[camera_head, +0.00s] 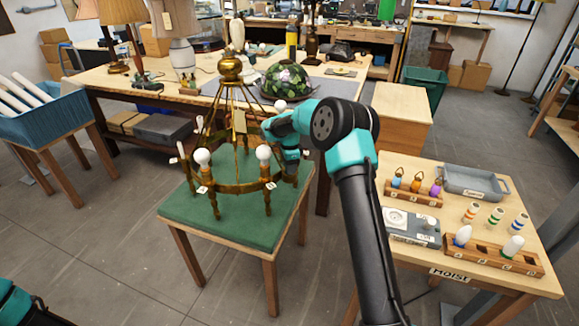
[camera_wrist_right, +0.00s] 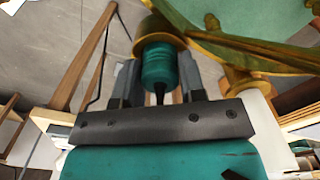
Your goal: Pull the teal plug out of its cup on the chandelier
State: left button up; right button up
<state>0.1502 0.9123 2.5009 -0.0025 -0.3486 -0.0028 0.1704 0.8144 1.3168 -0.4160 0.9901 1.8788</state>
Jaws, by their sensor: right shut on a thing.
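The brass chandelier (camera_head: 232,187) stands on the green-topped table (camera_head: 188,210), with white bulbs on some of its cups. My right gripper (camera_head: 289,165) is at the chandelier's right side, and my arm hides part of the ring there. In the right wrist view, the gripper (camera_wrist_right: 158,68) is shut on the teal plug (camera_wrist_right: 158,62), one finger on each side. The plug's upper end meets the underside of a brass cup (camera_wrist_right: 158,27); I cannot tell how deep it sits. A thin dark cord end shows below the plug. My left gripper is out of view.
A wooden side table at right holds a grey tray (camera_head: 474,182), a rack of coloured parts (camera_head: 412,195), several striped pieces and a bulb rack (camera_head: 492,256). A blue bin (camera_head: 42,130) with white tubes stands at left. The long bench behind carries lamps and a floral glass shade (camera_head: 286,80).

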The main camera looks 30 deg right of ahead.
jog(key=shift+c, duration=0.7)
jog(key=shift+r, duration=0.15)
jog(key=shift+r, duration=0.9)
jog(key=shift+r, duration=0.1)
jog(key=shift+r, duration=1.15)
